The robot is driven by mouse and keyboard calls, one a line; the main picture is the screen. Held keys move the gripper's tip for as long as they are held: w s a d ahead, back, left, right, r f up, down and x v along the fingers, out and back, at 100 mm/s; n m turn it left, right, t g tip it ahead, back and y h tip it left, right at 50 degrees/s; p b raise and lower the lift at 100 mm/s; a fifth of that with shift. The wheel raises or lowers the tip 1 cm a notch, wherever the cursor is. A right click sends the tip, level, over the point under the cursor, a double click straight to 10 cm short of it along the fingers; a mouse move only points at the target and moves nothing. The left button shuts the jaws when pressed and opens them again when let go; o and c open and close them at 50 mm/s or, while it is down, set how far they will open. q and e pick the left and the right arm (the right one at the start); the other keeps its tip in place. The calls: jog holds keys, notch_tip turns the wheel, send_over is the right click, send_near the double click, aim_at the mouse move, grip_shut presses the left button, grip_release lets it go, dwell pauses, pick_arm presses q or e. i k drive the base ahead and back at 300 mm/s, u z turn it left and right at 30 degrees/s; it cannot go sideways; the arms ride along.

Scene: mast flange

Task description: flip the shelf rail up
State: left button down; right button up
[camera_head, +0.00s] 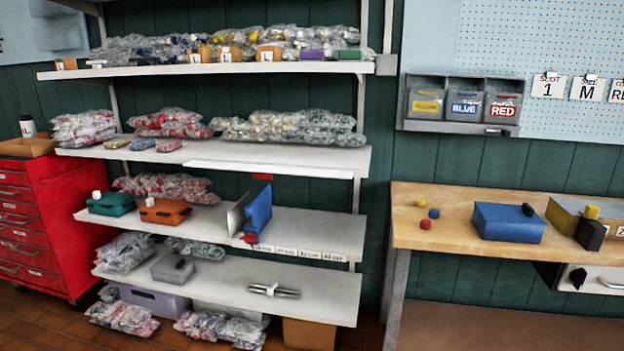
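A white shelving unit with several shelves fills the left and middle of the head view. A long thin white strip (268,171), which looks like the shelf rail, lies along the right part of the front edge of the second shelf (120,153) from the top. It appears flat, level with that edge, but its exact tilt and hinge are too small to tell. Bagged parts (290,127) sit behind it on that shelf. Neither of my grippers shows in this view.
A red drawer cabinet (62,215) stands left of the shelves. A wooden workbench (445,232) with a blue box (507,222) stands at the right. Lower shelves hold a green case (112,203), an orange case (166,210) and an upright blue panel (258,212).

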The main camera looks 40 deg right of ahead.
aim_at(259, 172)
jog(key=z, duration=1)
jog(key=i, duration=1.2)
jog(key=z, duration=0.6)
